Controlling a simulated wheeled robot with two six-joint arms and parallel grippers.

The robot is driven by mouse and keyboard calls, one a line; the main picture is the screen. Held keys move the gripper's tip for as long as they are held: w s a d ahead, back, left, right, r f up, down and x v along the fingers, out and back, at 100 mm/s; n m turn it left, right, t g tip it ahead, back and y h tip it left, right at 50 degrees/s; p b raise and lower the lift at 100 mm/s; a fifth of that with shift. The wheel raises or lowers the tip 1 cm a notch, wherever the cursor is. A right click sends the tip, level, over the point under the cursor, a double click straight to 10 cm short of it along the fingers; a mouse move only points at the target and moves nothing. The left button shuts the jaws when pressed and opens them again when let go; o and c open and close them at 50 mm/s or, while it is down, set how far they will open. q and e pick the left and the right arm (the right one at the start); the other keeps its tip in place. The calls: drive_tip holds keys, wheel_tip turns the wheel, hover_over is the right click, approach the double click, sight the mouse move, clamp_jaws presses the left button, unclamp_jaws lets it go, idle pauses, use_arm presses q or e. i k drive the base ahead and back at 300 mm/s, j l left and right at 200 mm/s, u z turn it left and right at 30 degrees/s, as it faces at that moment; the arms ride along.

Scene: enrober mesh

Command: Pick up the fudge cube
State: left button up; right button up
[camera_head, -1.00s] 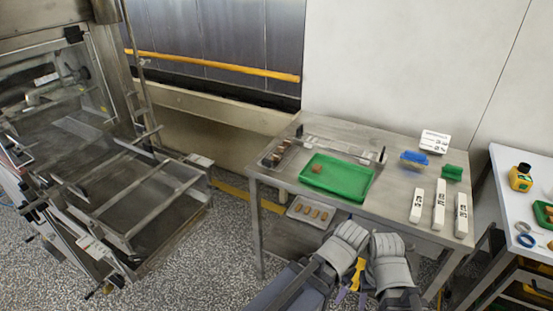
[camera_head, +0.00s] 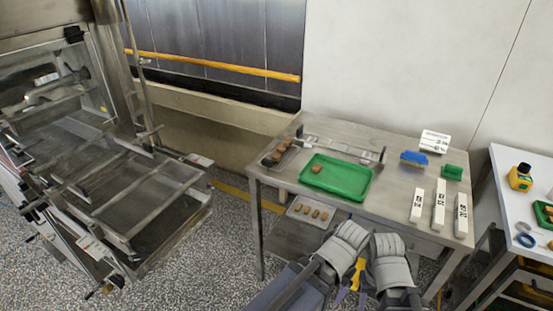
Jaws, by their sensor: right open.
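A small brown fudge cube (camera_head: 317,169) sits on the green tray (camera_head: 345,191), near its far left corner. Several similar brown pieces (camera_head: 277,156) are in a narrow metal tray at the table's left end. Several more brown pieces (camera_head: 315,213) lie on a pale tray below the table top. My right gripper (camera_head: 354,284) is low in the picture, in front of the table and well apart from the fudge cube. It is open, with nothing seen in it, and is partly hidden by my grey arm parts. My left gripper is not in view.
A metal frame (camera_head: 338,149) stands behind the green tray. Three white labelled blocks (camera_head: 438,205), a blue item (camera_head: 414,158), a small green item (camera_head: 452,172) and a white sign (camera_head: 435,141) are to the right. The steel machine (camera_head: 125,195) stands at left. Table front centre is bare.

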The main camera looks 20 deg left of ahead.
sight(276, 157)
drive_tip(key=i+j, duration=0.1)
drive_tip(key=j, duration=0.55)
drive_tip(key=j+z, duration=0.1)
drive_tip(key=j, duration=0.6)
drive_tip(key=i, duration=0.05)
